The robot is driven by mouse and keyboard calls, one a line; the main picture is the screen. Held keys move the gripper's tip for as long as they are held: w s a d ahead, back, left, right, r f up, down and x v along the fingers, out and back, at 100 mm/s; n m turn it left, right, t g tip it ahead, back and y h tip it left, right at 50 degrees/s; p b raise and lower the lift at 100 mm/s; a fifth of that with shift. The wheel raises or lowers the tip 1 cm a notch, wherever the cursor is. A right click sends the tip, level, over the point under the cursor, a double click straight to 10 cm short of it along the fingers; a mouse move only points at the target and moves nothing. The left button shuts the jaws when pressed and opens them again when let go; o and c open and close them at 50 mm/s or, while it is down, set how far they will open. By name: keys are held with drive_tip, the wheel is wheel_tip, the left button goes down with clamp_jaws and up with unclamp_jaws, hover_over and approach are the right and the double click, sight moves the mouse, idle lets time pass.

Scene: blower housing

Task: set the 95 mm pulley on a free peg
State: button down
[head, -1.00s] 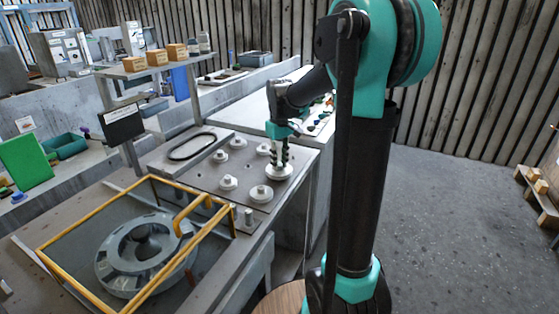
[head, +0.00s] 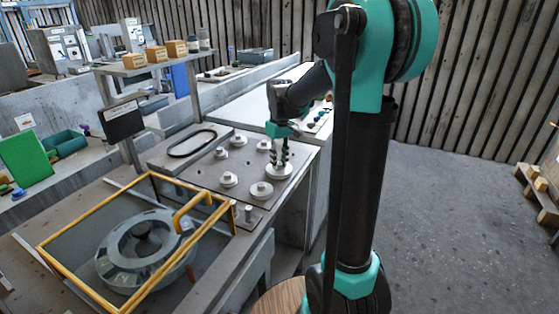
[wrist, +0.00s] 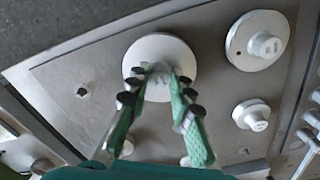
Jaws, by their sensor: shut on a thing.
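My gripper (head: 279,161) is shut on the raised hub of a wide, pale grey pulley (head: 279,171). In the wrist view my gripper (wrist: 158,76) points down at the pulley (wrist: 178,50), whose disc lies flat at or just above the grey plate (wrist: 75,65). The marking on its hub is too small to read, and whether a peg is under it is hidden. A bare peg (wrist: 83,90) stands to its left in the wrist view. Other pulleys sit on the plate, including a large one (wrist: 243,48) and a smaller one (wrist: 243,118) on the right.
In the head view, more pulleys (head: 262,190) (head: 228,180) stand close to my gripper. A yellow frame (head: 100,285) surrounds the blower housing (head: 118,262) at the front left. A black belt loop (head: 172,151) lies behind the plate. A post with a dark sign (head: 122,114) stands at left.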

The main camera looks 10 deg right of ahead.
drive_tip(key=c, duration=1.3)
unclamp_jaws()
drive_tip(key=shift+r, duration=0.2)
drive_tip(key=shift+r, duration=3.6)
